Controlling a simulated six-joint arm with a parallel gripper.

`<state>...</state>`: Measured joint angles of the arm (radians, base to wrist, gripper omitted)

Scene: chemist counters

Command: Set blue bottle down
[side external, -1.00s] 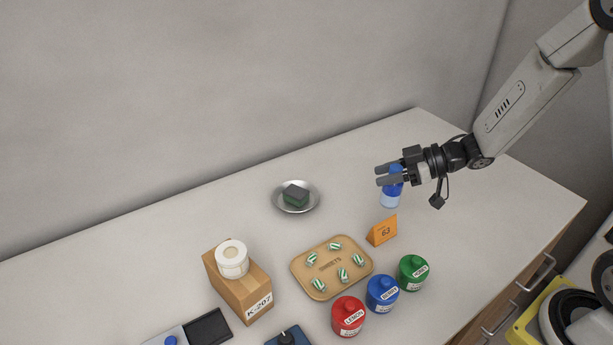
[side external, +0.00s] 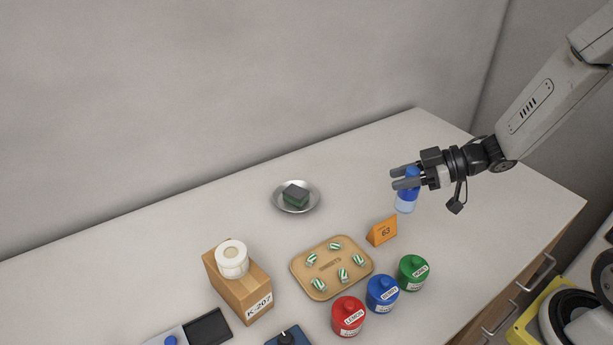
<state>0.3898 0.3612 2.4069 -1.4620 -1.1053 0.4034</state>
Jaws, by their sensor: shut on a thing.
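A blue bottle (side external: 407,197) with a pale lower part is held upright between the jaws of my gripper (side external: 406,178). The gripper is shut on its upper part, and the fingers point left. The bottle is over the right part of the counter (side external: 480,210), to the right of and behind the orange number 63 sign. I cannot tell whether its base touches the counter.
The orange sign (side external: 382,231) stands close to the bottle. A sweets tray (side external: 320,288), red (side external: 348,317), blue (side external: 382,294) and green (side external: 412,273) jars stand in front. A metal dish (side external: 280,201) holds a dark green block. A cardboard box (side external: 235,288) stands left. Counter to the right is clear.

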